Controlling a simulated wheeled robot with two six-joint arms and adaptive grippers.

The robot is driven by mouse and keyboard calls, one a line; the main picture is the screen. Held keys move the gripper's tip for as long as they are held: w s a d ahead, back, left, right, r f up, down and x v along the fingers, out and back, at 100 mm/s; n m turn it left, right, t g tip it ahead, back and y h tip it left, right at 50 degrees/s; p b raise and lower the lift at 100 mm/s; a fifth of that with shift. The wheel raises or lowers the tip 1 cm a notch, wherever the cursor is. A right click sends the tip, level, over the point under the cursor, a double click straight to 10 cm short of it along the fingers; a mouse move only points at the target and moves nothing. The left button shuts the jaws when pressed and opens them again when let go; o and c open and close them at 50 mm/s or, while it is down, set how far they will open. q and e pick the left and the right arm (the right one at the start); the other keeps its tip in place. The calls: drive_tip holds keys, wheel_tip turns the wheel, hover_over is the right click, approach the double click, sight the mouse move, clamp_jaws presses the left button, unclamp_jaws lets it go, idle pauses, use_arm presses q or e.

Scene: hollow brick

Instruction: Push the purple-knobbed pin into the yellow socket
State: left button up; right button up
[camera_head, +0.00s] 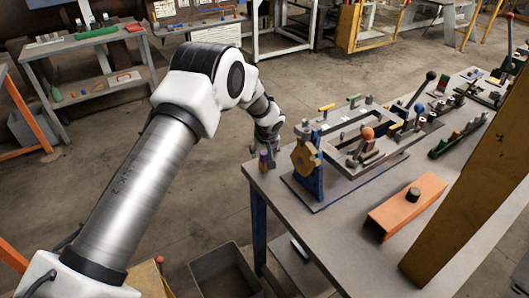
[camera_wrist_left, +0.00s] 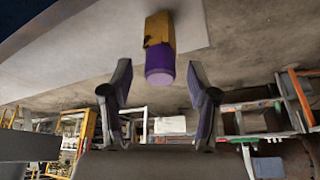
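The purple knob of the pin (camera_wrist_left: 160,68) shows in the left wrist view, sticking out of the end of the yellow socket (camera_wrist_left: 158,30). How deep the pin sits cannot be seen. In the head view the purple knob (camera_head: 263,156) is small, at the table's left corner, partly hidden by my gripper. My left gripper (camera_head: 262,147) is at that corner, close to the knob. In the left wrist view its two fingers (camera_wrist_left: 158,78) are apart, one to each side of the knob's line, with gaps on both sides and nothing held. My right gripper is not in view.
On the grey table (camera_head: 290,205), a blue post with a yellow plate (camera_head: 305,158) and a frame with levers stand just right of my gripper. An orange block (camera_head: 405,207) lies nearer. A yellow-brown beam (camera_head: 475,190) rises at right. A dark bin (camera_head: 225,272) is on the floor.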

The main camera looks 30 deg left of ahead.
use_arm(q)
drive_tip(key=shift+r, duration=0.1)
drive_tip(key=v, duration=1.2)
